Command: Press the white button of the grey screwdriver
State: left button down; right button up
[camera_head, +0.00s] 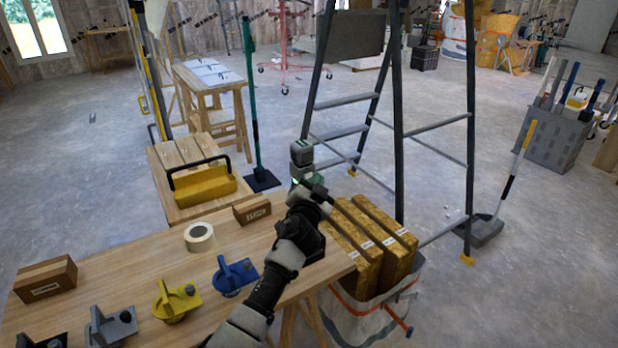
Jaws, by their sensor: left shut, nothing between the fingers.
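A grey tool that looks like the screwdriver (301,153) stands upright at the far right corner of the wooden table. Its head rises above my left gripper, and its lower part is largely hidden behind my arm. My left gripper (312,187) is shut and empty, with its dark fingertips close to the tool, just below its head. I cannot tell whether they touch it. The white button cannot be made out. My right gripper is not in view.
The wooden table (130,256) holds a tape roll (200,237), small brown boxes (252,209) and several coloured fixtures, one of them blue (235,276). A yellow toolbox (203,186) sits beyond. A stepladder (398,120) and a bag of yellow panels (368,310) stand close on the right.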

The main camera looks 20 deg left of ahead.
pick_arm(q)
jog(key=shift+w+a, duration=0.2)
jog(key=shift+a, duration=0.15)
dwell(0.4)
jog(key=shift+s+d, duration=0.3)
jog(key=shift+d, duration=0.1)
dwell(0.3)
jog(key=s+d, duration=0.3)
jog(key=d, duration=0.1)
jog(key=shift+s+d, duration=0.35)
jog(key=shift+d, duration=0.05)
dwell(0.3)
